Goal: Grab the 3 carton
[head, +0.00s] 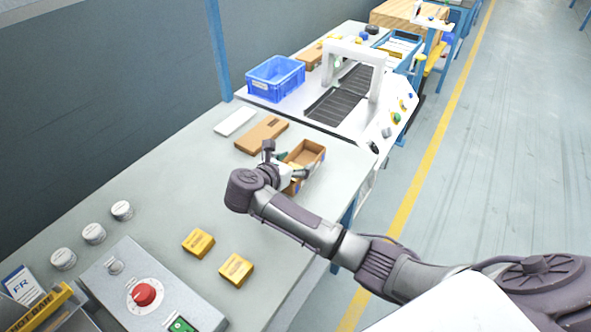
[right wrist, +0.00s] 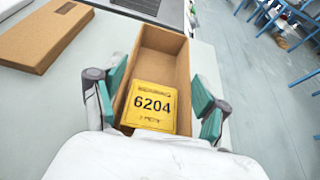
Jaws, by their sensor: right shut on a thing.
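An open brown carton (head: 309,151) stands on the grey bench near its right edge. It also shows in the right wrist view (right wrist: 165,45), with a yellow box marked 6204 (right wrist: 150,105) inside at its near end. My right gripper (head: 287,163) is at the carton's near end. The carton's underside is hidden. Two more yellow boxes, one at left (head: 198,243) and one at right (head: 236,269), lie on the bench. My left gripper is out of view.
A flat brown box (head: 262,135) and a white flat item (head: 235,121) lie beyond the carton. Behind them are a blue crate (head: 275,79) and a conveyor with a white arch (head: 357,50). A control box with a red knob (head: 145,293) and several round tins (head: 94,233) are at the near left.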

